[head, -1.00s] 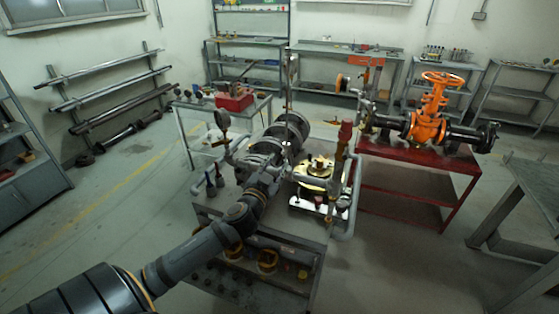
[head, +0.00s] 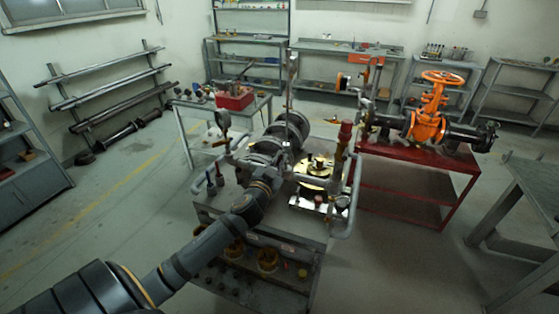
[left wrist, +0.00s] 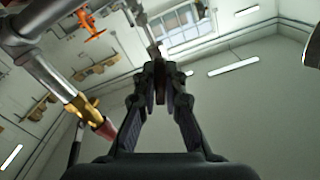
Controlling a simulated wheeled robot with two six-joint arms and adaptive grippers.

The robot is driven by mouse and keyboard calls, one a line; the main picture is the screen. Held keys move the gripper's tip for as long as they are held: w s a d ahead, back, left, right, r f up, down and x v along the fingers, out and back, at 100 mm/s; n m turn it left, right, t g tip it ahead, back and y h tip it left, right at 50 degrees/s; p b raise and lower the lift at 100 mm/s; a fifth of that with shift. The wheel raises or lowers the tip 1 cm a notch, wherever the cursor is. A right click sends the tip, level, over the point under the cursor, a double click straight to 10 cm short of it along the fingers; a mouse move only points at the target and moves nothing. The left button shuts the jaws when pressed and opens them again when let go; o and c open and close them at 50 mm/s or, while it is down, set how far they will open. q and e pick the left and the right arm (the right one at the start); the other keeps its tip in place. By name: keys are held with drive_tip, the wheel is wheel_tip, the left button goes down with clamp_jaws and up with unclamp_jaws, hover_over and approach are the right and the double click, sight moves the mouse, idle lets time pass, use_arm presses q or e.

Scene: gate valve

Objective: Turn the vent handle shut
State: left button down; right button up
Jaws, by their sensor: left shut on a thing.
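My left arm reaches in from the lower left of the head view to the pipework on the grey test bench (head: 255,222). In the left wrist view my left gripper (left wrist: 159,76) has its two dark fingers brought together on a thin, dark piece between the tips. I take this piece to be the vent handle (left wrist: 160,88); its shape is mostly hidden by the fingers. In the head view my own wrist largely covers the gripper and the handle. My right gripper is not in view.
A red-topped brass fitting on a pipe (left wrist: 100,122) stands left of the fingers. It also shows in the head view (head: 346,132). A brass-coloured flange (head: 318,172) and a gauge (head: 223,119) are close by. An orange gate valve (head: 428,122) stands on a red table.

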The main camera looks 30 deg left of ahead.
use_arm(q)
drive_tip(key=shift+m, duration=0.4)
drive_tip(key=m, duration=0.2)
drive_tip(key=shift+m+p, duration=0.4)
drive_tip(key=m+p, duration=0.1)
drive_tip(key=m, duration=0.2)
drive_tip(key=shift+r+m, duration=0.1)
drive_tip(key=shift+m, duration=0.2)
drive_tip(key=m+p, duration=0.1)
drive_tip(key=m, duration=0.3)
drive_tip(key=shift+m, duration=0.4)
drive_tip(key=shift+m+p, duration=0.5)
drive_tip(key=shift+m, duration=0.3)
drive_tip(key=c, duration=1.4)
unclamp_jaws()
drive_tip(key=shift+s, duration=0.1)
